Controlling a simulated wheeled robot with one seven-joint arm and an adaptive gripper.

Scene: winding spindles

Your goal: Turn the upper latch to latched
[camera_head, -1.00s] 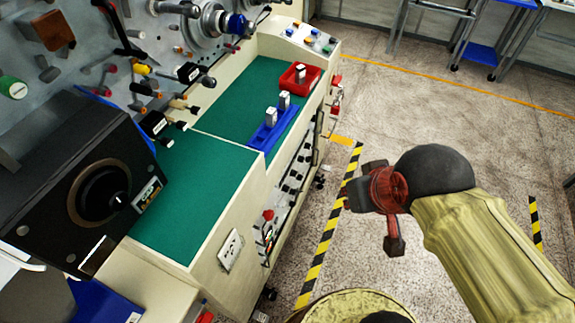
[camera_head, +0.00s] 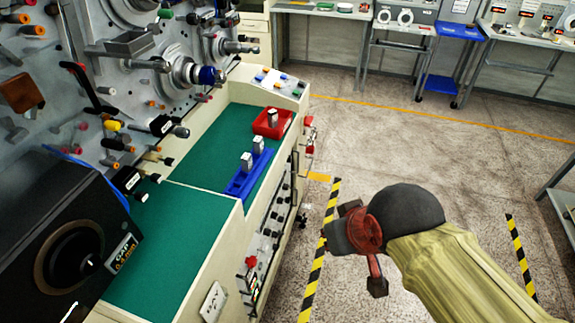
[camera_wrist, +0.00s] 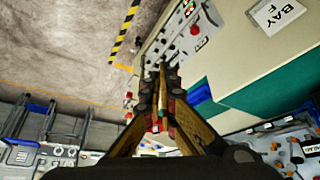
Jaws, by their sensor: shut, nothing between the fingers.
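My gripper (camera_head: 345,235) is over the floor, to the right of the winding bench, apart from it. In the wrist view my gripper (camera_wrist: 161,82) has its fingers together, with nothing between them. The bench's side panel (camera_head: 268,240) carries a red knob (camera_head: 251,262) and several small dark controls. The wrist view shows this panel (camera_wrist: 178,40) ahead of the fingertips, with a red part (camera_wrist: 195,30) on it. I cannot tell which part is the upper latch, nor how it is turned.
The green bench top (camera_head: 180,235) holds a blue tray (camera_head: 240,185) and a red tray (camera_head: 262,128). A spindle machine (camera_head: 190,75) stands at the left. Hazard tape (camera_head: 318,265) marks the floor beside the bench. Open floor (camera_head: 420,150) lies at the right.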

